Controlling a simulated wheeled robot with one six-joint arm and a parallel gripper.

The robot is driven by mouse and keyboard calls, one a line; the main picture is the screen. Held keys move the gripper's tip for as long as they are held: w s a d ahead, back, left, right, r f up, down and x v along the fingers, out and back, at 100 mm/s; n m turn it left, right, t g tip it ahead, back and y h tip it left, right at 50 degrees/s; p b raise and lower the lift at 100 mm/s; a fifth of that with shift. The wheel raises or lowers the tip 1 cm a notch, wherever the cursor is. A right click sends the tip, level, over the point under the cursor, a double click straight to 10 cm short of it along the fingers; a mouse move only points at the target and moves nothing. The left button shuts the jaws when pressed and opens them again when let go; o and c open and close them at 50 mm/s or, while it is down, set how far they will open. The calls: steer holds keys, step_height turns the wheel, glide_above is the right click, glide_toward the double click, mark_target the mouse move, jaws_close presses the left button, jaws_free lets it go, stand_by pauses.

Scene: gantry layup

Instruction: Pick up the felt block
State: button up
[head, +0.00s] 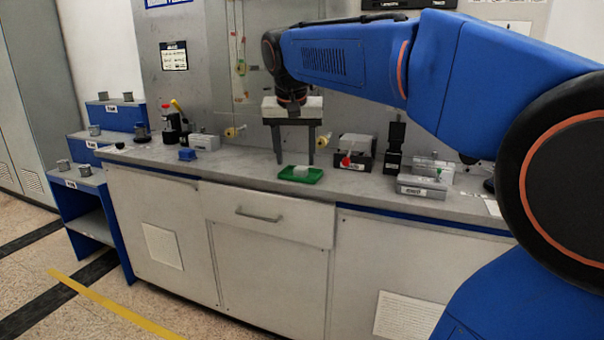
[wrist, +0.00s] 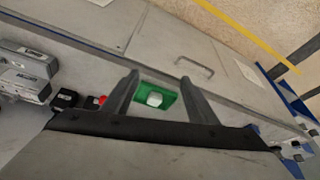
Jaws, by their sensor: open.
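A small pale block (head: 300,171), which looks like the felt block, lies in a shallow green tray (head: 316,179) near the counter's front edge; its material is too small to tell. The block (wrist: 155,99) and green tray (wrist: 144,88) also show in the wrist view, between my fingers. My gripper (head: 295,162) is open and empty, pointing down above and slightly behind the tray. In the wrist view my gripper (wrist: 159,79) has its two fingers wide apart, with the block in the gap and not touched.
A small blue block (head: 187,154) lies on the counter (head: 235,165) to the left. A black box with a red knob (head: 346,161) and grey boxes (head: 421,187) stand to the right. Dark bottles (head: 170,125) stand at the far left.

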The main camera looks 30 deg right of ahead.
steer(key=w+d+r+m+h, duration=0.1)
steer(key=w+d+r+m, duration=0.15)
steer(key=w, duration=0.25)
steer(key=w+d+r+m, duration=0.1)
steer(key=w+r, duration=0.3)
steer(key=w, duration=0.2)
glide_toward(300, 168)
steer(key=f, duration=0.2)
steer(key=shift+w+a+f+g, duration=0.1)
steer(key=shift+w+f+g, duration=0.2)
steer(key=shift+w+f, duration=0.1)
steer(key=shift+d+x, duration=0.15)
steer(key=shift+x, duration=1.15)
steer(key=shift+d+x, duration=0.2)
steer(key=shift+x, duration=1.15)
steer(key=shift+r, duration=0.15)
steer(key=c, duration=1.1)
